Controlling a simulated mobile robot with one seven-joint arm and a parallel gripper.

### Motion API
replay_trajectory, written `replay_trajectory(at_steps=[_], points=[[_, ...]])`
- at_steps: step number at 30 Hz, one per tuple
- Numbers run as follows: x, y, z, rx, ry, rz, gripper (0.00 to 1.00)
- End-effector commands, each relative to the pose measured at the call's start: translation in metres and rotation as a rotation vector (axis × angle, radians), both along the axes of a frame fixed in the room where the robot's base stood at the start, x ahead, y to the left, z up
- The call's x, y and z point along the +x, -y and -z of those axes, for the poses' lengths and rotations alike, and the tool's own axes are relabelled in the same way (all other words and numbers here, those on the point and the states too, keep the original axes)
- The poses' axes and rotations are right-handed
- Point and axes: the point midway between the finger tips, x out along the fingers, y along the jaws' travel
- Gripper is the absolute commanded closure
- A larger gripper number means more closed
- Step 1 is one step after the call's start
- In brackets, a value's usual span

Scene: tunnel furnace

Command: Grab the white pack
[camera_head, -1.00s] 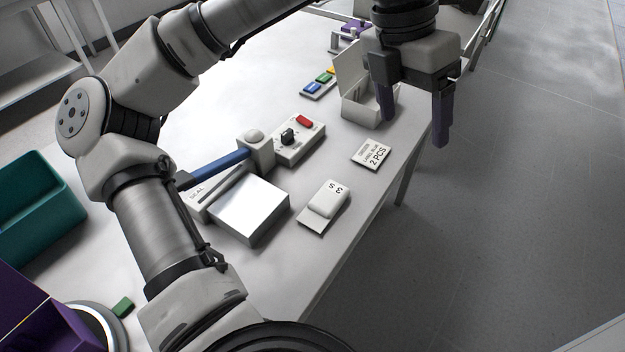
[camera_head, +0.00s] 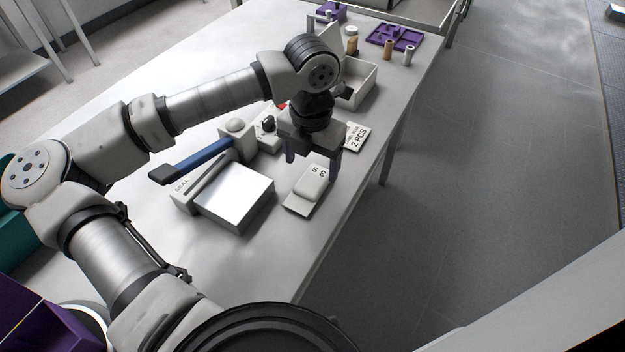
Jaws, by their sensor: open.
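The white pack (camera_head: 312,183) is a small rounded block with "3 S" printed on it. It lies on a flat card (camera_head: 294,204) near the right edge of the white table. My gripper (camera_head: 312,167) points down just behind the pack, with its two dark fingers apart and empty. The right finger appears close to the pack's upper right side; I cannot tell the height of the fingertips above the table.
A sealer with a blue lever (camera_head: 195,160) and a silver-topped box (camera_head: 238,194) stand left of the pack. A "2 PCS" card (camera_head: 357,137), an open white box (camera_head: 362,88) and a purple tray (camera_head: 392,37) lie farther back. Table space in front is clear.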

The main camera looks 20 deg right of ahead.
Motion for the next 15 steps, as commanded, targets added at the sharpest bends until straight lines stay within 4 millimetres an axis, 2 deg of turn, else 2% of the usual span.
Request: replay_trajectory(at_steps=[9, 15], points=[[-0.004, 0.001, 0.040, 0.000, -0.005, 0.001, 0.24], [-0.004, 0.001, 0.048, 0.001, -0.002, 0.001, 0.24]])
